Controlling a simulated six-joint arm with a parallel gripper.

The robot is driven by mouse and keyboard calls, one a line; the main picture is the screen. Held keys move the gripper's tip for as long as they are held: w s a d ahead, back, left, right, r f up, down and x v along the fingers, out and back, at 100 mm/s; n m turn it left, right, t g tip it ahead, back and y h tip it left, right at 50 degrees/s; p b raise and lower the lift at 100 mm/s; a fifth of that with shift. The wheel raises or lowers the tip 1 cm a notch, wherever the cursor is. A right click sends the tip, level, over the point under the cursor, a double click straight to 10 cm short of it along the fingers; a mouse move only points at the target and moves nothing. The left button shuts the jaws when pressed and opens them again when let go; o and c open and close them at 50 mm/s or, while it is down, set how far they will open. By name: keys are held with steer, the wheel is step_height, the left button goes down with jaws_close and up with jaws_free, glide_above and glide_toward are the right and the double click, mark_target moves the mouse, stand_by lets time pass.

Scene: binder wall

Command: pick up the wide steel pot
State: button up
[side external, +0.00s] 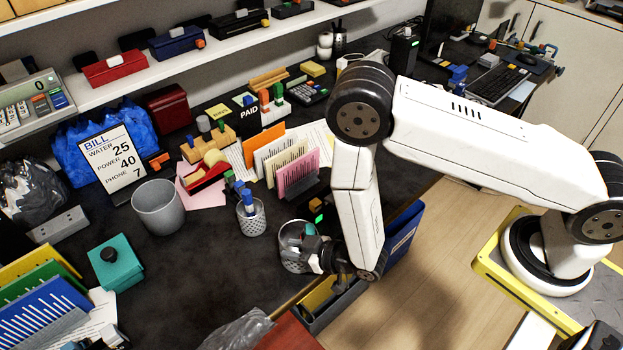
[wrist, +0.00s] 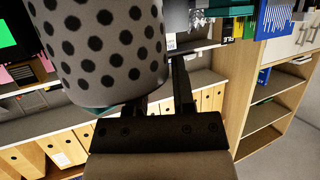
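The wide steel pot (side external: 158,207) looks like a plain grey, open-topped pot standing upright on the dark desk, left of centre in the side view. My gripper (side external: 328,258) is low at the desk's front edge, well to the right of it and apart from it. In the wrist view my gripper (wrist: 160,95) has its two dark fingers apart, with a gap between them. A pale cup with dark round holes (wrist: 105,50) is close to the camera and covers part of the left finger. I cannot tell whether it touches that finger.
A teal box (side external: 115,264), a bill sign (side external: 112,160) and card racks (side external: 275,160) surround the pot. Bare desk lies in front of it.

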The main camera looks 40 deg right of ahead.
jaws_close()
steer(key=shift+s+d+f, duration=0.15)
steer(key=shift+f, duration=0.05)
stand_by(1.0)
